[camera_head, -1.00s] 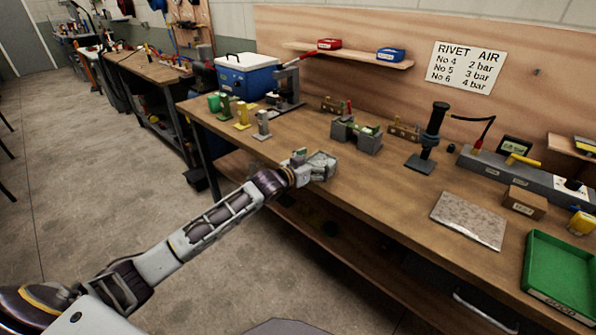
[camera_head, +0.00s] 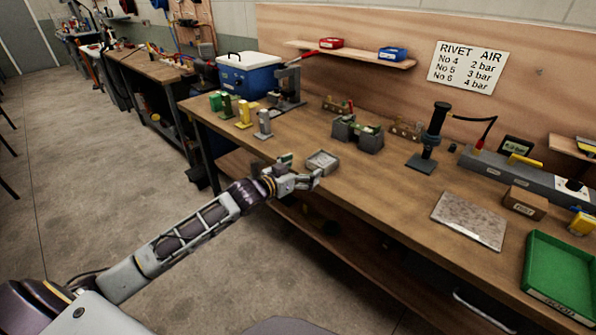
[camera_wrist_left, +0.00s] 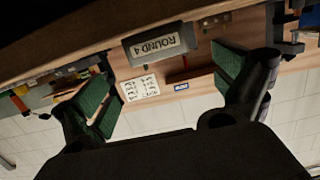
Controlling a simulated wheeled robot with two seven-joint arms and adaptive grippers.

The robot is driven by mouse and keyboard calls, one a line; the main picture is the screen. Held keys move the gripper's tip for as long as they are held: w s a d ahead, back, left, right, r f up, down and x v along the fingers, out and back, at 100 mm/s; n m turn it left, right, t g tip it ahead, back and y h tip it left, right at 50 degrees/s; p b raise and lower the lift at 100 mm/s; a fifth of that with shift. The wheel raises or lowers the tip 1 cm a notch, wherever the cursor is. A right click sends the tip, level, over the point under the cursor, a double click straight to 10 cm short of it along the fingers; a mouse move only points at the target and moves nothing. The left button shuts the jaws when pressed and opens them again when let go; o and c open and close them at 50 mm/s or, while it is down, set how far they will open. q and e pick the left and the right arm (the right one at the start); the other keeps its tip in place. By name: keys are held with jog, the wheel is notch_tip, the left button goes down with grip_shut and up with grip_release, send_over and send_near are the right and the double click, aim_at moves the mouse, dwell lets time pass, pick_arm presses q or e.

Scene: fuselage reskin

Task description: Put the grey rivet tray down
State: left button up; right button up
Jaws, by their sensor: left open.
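In the left wrist view, which is upside down, the tray (camera_wrist_left: 158,43) shows a front label reading "ROUND 4". My left gripper (camera_head: 312,179) is just in front of the tray, at the bench edge. In the wrist view its green-padded fingers (camera_wrist_left: 165,88) are spread wide with nothing between them, apart from the tray. My right gripper is in neither view.
A speckled plate (camera_head: 468,220) and a green tray (camera_head: 560,270) lie to the right. Bare bench (camera_head: 385,190) lies right of the tray.

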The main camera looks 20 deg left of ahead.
pick_arm(q)
jog(key=shift+v, duration=1.1)
dwell(1.6)
